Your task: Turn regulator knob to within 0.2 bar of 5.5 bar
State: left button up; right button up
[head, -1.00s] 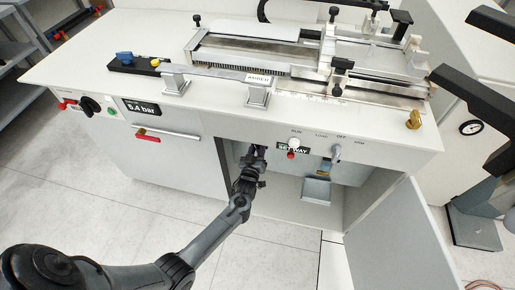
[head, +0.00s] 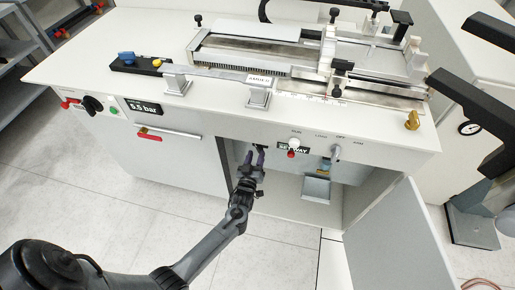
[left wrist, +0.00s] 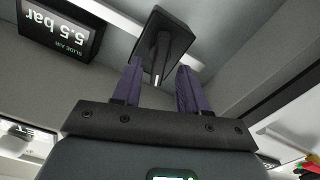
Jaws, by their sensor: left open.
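A dark, square-faced part with a stem (left wrist: 165,40), seemingly the regulator knob, shows in the left wrist view just beyond and partly between my left fingertips. Contact cannot be made out. My left gripper (left wrist: 158,78) is open, with purple fingers on either side. In the head view, my left gripper (head: 253,158) is at the upper edge of the open cabinet bay; the knob is hard to make out there. A black display (left wrist: 58,33), upside down in the left wrist view, reads 5.5 bar, SLIDE AIR. The front-panel display (head: 143,107) also reads 5.5 bar. My right gripper is not in view.
The cabinet door (head: 400,238) stands open to the right of the bay. A panel lip with a small switch (head: 336,152) and a red button (head: 291,154) lies right of my gripper. A grey tray (head: 316,188) sits inside the bay. Open floor lies in front.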

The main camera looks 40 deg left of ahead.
pick_arm(q)
jog(key=p+v, duration=0.1)
jog(key=v, duration=0.5)
jog(key=shift+s+f, duration=0.1)
jog(key=shift+s, duration=0.05)
